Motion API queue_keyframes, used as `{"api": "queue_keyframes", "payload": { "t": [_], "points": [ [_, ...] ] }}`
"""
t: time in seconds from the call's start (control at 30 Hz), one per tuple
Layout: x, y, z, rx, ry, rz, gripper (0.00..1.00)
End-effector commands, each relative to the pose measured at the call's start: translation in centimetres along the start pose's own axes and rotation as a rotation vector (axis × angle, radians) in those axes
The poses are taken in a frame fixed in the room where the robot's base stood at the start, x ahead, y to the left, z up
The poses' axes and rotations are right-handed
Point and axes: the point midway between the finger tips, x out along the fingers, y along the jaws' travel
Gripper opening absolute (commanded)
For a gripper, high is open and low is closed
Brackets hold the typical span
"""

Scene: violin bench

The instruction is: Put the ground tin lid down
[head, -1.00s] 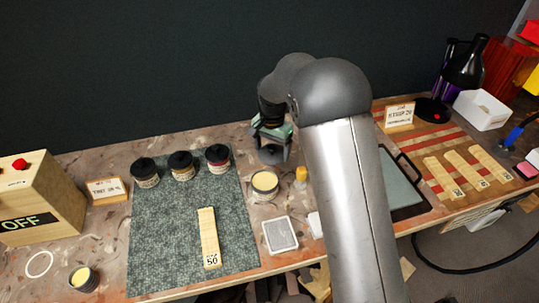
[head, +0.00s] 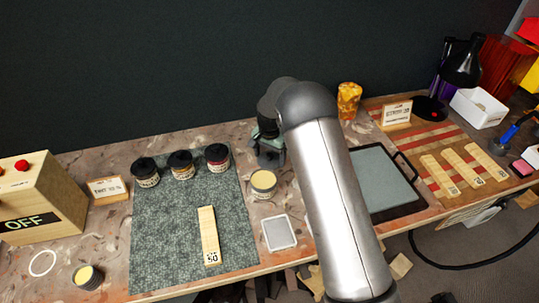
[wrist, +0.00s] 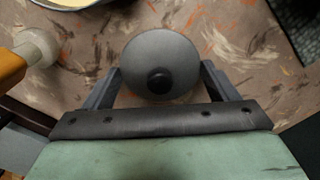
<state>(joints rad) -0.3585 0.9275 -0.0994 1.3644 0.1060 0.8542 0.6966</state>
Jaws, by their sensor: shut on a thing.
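My gripper (wrist: 160,88) is shut on a grey round lid (wrist: 158,50) with a black knob, seen from above in the wrist view. The lid sits between the two fingers over the speckled bench; whether it touches the bench I cannot tell. In the head view my gripper (head: 269,155) is at the back of the bench, just behind an open tin (head: 263,186) with pale yellow contents. That tin's rim also shows at the top left of the wrist view (wrist: 72,6). The lid is hard to make out in the head view.
Three dark-lidded jars (head: 181,166) stand on the green mat (head: 165,220) left of my gripper. Another open tin (head: 88,277) and a white ring (head: 42,263) are at the front left. A framed dark tray (head: 385,180) lies right of my arm. An amber jar (head: 349,100) stands behind.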

Motion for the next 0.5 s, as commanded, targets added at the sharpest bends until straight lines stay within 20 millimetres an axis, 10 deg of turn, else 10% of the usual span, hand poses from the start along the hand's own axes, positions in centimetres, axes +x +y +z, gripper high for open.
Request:
{"api": "queue_keyframes", "payload": {
  "t": [0.1, 0.13, 0.2, 0.5],
  "points": [
    [0.50, 0.02, 0.01, 0.000, 0.000, 0.000, 0.58],
    [0.39, 0.01, 0.00, 0.000, 0.000, 0.000, 0.85],
    [0.33, 0.02, 0.01, 0.000, 0.000, 0.000, 1.00],
    [-0.33, 0.01, 0.00, 0.000, 0.000, 0.000, 1.00]
  ]
}}
